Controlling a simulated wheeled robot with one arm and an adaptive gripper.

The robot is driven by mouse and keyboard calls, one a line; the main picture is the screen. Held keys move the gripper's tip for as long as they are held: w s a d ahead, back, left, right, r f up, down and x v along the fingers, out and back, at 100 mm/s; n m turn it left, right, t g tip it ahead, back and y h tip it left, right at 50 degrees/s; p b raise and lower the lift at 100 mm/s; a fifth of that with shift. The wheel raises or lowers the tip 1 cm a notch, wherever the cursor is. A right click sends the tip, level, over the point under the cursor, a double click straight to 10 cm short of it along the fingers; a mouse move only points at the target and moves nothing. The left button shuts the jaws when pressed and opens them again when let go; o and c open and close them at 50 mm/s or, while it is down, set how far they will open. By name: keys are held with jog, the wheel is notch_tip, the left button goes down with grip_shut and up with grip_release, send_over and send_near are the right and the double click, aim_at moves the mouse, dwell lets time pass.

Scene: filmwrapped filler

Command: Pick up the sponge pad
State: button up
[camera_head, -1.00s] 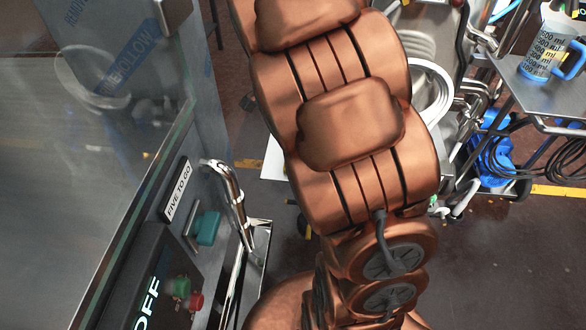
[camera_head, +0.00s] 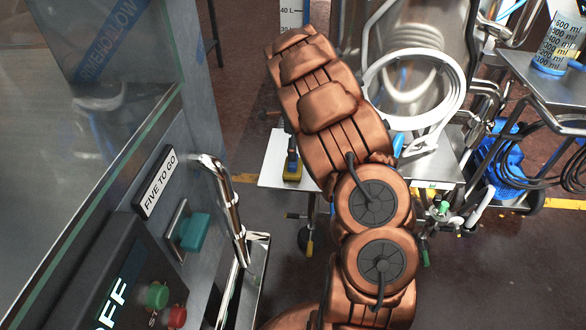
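I cannot make out a sponge pad for certain in the head view. A small yellow item with a dark upper part (camera_head: 292,168) sits on a white-topped stand (camera_head: 275,160), just left of my copper-coloured arm; it is too small to identify. My arm runs up the middle of the picture and hides part of that stand. My gripper does not show, so its state and anything in it are hidden.
A glass-sided machine with a steel handle (camera_head: 228,205), a teal part (camera_head: 194,232) and green and red buttons fills the left. A steel cart with a white coiled hose (camera_head: 458,85) stands behind right. A measuring jug (camera_head: 556,45) is on a table at the upper right.

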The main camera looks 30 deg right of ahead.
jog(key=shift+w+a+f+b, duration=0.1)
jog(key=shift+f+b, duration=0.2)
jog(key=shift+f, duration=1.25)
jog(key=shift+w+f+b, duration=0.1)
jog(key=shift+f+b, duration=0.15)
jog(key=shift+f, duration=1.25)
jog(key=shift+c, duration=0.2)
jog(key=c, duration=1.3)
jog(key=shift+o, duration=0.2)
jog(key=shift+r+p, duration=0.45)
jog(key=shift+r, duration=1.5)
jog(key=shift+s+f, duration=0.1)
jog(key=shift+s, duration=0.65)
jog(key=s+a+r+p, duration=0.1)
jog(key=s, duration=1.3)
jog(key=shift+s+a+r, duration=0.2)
